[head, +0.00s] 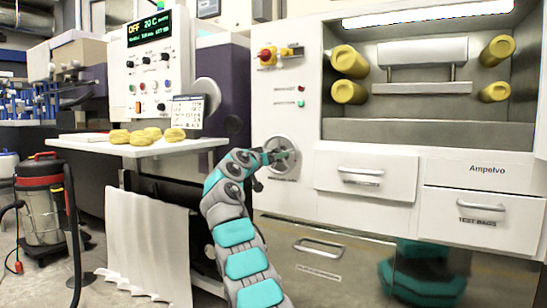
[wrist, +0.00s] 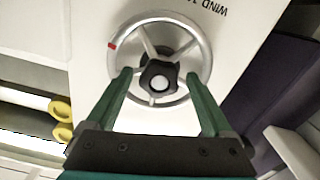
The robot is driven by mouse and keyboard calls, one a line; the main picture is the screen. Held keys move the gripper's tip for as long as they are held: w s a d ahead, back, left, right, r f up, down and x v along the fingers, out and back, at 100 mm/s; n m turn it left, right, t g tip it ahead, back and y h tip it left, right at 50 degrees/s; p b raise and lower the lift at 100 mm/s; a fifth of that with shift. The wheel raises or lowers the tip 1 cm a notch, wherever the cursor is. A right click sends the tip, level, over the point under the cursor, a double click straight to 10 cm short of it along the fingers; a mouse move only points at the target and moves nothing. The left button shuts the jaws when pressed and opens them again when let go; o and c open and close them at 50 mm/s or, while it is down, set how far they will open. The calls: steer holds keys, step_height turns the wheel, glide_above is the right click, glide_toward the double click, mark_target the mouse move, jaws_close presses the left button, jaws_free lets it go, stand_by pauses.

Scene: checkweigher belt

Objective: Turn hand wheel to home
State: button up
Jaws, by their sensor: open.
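The hand wheel (head: 294,151) is a silver ring with spokes on the white front panel of the cabinet. In the wrist view the hand wheel (wrist: 207,45) shows a dark hub with a pale centre and a red mark on the rim at the left. My gripper (wrist: 160,76) is open, its two green fingers reaching over the lower part of the wheel, one on each side of the hub. Whether the fingers touch the wheel I cannot tell. In the head view my gripper (head: 274,156) is at the wheel and partly hides it.
Above the wheel are a red and yellow switch (head: 267,56) and small buttons. Drawers (head: 365,174) and yellow rollers (head: 349,61) are to the right. A white table (head: 150,148) with yellow lumps stands left, a vacuum cleaner (head: 42,200) further left. Part of a printed label (wrist: 214,8) shows by the wheel.

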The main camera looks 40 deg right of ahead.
jaws_close()
stand_by(0.5)
stand_by(0.3)
